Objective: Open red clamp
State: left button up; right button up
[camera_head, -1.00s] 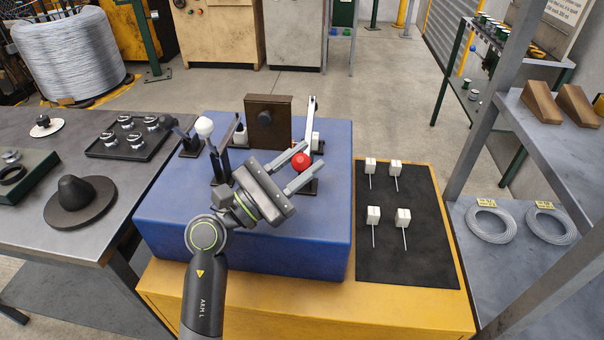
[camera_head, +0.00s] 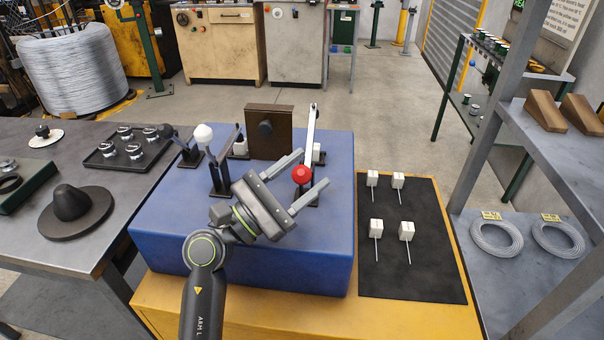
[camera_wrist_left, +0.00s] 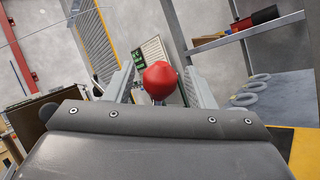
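The red clamp's round red knob (camera_head: 301,174) stands at the right part of the blue bench block (camera_head: 170,225). Its metal arm (camera_head: 311,128) points up behind the knob. My left gripper (camera_head: 312,168) is open, with one finger on each side of the red knob and gaps visible. In the left wrist view the red knob (camera_wrist_left: 160,79) sits between the two spread fingers (camera_wrist_left: 160,82), which look clear of it. The clamp's base is partly hidden by the gripper. My right gripper is not in view.
A white-knobbed clamp (camera_head: 203,135) stands on the block's left part. A brown plate (camera_head: 270,140) stands upright at the back. A black mat (camera_head: 408,275) with several white pieces lies right. A grey table (camera_head: 120,215) is left and a metal shelf (camera_head: 560,175) right.

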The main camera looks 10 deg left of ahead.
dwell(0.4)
pick_arm(q)
jog(key=b+v, duration=0.7)
jog(key=v, duration=1)
jog(key=shift+s+b, duration=0.2)
jog(key=shift+b, duration=0.15)
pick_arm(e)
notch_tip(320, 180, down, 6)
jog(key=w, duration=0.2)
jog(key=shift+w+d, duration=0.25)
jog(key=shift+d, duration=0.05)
pick_arm(q)
jog(key=shift+a, duration=0.15)
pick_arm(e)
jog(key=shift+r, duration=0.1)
